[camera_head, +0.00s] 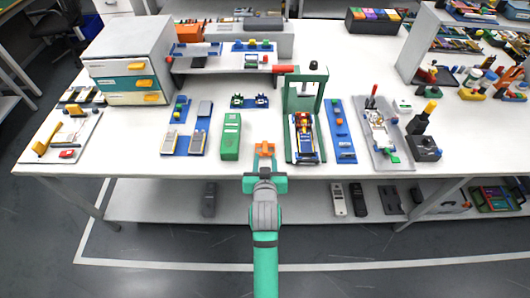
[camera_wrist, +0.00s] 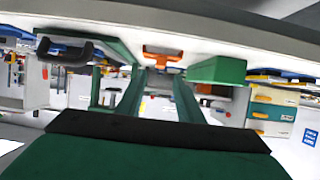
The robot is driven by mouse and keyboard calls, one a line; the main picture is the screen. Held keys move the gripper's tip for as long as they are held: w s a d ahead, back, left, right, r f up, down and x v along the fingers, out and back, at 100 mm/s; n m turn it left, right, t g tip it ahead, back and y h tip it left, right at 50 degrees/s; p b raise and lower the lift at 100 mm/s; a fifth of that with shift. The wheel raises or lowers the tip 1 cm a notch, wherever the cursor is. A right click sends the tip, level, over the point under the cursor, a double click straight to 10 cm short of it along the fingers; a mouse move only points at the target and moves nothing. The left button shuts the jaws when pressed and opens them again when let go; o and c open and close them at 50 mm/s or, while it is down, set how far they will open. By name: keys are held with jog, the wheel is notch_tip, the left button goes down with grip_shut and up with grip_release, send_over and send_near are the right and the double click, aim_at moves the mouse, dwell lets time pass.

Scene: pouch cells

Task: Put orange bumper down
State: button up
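The orange bumper (camera_head: 265,149) is a small bracket-like piece at the tip of my gripper (camera_head: 265,162), over the front edge area of the white table.
A green box (camera_head: 231,136) stands left of my gripper and a green press frame (camera_head: 305,120) with a device in it stands right. Blue trays (camera_head: 173,142), a drawer unit (camera_head: 130,70) and a grey fixture plate (camera_head: 378,138) are farther out.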

jog(key=s+f, duration=0.2)
jog(key=s, duration=1)
jog(key=s+f, duration=0.3)
jog(key=s, duration=0.8)
jog(key=s+r+t, duration=0.1)
jog(key=s+r, duration=0.1)
jog(key=s, duration=0.6)
jog(key=s+r, duration=0.3)
jog(key=s, duration=0.6)
jog(key=shift+t, duration=0.4)
